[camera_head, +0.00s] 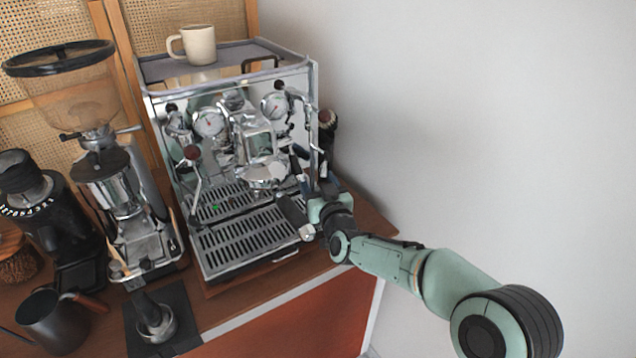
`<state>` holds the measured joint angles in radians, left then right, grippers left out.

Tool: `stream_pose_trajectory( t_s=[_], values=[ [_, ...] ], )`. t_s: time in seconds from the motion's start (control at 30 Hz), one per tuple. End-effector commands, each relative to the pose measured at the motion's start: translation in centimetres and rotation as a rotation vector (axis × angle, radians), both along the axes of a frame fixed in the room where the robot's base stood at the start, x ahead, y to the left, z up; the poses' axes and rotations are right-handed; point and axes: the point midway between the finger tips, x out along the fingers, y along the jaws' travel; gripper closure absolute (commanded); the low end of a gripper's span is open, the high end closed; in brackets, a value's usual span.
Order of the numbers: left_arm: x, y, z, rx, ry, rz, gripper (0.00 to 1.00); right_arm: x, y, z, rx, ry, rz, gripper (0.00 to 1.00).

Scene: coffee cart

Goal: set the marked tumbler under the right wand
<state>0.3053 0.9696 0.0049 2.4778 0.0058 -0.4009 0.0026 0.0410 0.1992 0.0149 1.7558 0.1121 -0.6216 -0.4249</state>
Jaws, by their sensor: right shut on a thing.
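My right gripper (300,192) is at the right front of the espresso machine, low over the right side of the drip tray (245,242) and below the right wand (312,125). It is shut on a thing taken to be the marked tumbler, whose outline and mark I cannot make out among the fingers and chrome. I cannot tell whether it touches the tray. The right wand hangs at the machine's right side, its lower end hidden near the gripper. A small green spot shows on the left part of the tray. My left gripper is not in view.
A cream mug (198,45) stands on top of the machine. Grinders (120,195) stand to the left. A dark pitcher (50,322) and a portafilter (155,320) are at the front left. The front of the drip tray is bare. A white wall is on the right.

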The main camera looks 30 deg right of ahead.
Motion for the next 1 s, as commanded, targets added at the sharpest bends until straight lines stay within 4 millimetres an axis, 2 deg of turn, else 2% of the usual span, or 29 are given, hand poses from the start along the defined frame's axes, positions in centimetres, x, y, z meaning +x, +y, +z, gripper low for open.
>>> stream_pose_trajectory(
  t_s=[0.03,0.1,0.4,0.53,0.67,1.0],
  values=[
    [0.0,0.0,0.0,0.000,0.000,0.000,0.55,0.0,0.0,0.0,0.000,-0.001,0.000,0.33],
    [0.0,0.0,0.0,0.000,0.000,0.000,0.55,0.0,0.0,0.0,0.000,-0.001,0.000,0.10],
    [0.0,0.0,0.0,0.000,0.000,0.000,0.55,-0.1,0.0,0.0,0.000,0.001,0.000,0.09],
    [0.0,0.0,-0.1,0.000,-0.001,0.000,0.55,-0.9,0.1,0.0,0.000,0.000,0.000,0.09],
    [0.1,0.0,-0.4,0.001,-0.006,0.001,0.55,-3.0,0.5,0.0,0.000,0.000,0.001,0.09],
    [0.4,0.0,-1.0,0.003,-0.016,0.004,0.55,-10.3,1.7,0.1,0.000,-0.002,0.000,0.09]
  ],
)
